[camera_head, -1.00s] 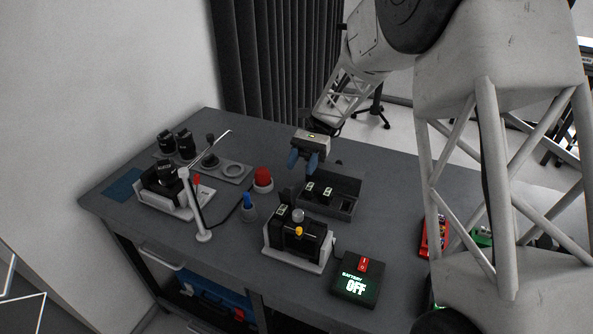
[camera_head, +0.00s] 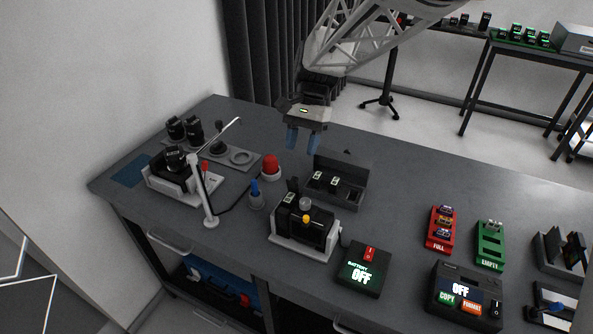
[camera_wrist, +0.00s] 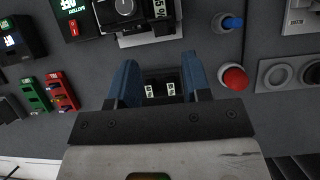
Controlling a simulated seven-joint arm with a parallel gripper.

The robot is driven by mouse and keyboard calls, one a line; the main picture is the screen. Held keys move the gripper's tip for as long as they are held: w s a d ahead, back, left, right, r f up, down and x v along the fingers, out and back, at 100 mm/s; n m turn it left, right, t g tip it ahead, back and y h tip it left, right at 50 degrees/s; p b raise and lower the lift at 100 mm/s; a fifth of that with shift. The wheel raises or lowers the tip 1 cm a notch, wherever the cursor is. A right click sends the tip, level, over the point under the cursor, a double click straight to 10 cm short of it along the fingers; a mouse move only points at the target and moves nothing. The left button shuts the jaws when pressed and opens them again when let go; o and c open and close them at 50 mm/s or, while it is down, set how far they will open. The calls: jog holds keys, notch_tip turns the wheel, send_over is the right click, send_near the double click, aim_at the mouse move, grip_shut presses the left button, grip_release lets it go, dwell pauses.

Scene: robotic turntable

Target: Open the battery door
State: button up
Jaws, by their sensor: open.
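My gripper (camera_head: 303,143) hangs above the back of the table with its two blue fingers apart and nothing between them. In the wrist view the open fingers (camera_wrist: 159,88) frame a dark open box holding two small white-labelled items. The black camera-like device (camera_head: 303,222), with a silver knob and a yellow knob, sits in a white cradle in front of my gripper; part of it shows at the top of the wrist view (camera_wrist: 128,12). I cannot make out a battery door on it. A black box (camera_head: 362,270) reading "BATTERY OFF" stands right of the device.
The dark open box (camera_head: 352,192) stands just behind the device. A red button (camera_head: 269,166) and blue knob (camera_head: 255,190) are to its left. A red "FULL" holder (camera_head: 441,230) with small batteries and a green "EMPTY" holder (camera_head: 490,248) stand right. A thin lamp-like arm (camera_head: 207,205) rises left.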

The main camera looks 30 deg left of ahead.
aim_at(295, 177)
jog(key=shift+s+r+t, duration=0.1)
jog(key=shift+r+t, duration=0.35)
jog(key=shift+t, duration=0.05)
jog(key=shift+x, duration=3.9)
jog(key=c, duration=0.7)
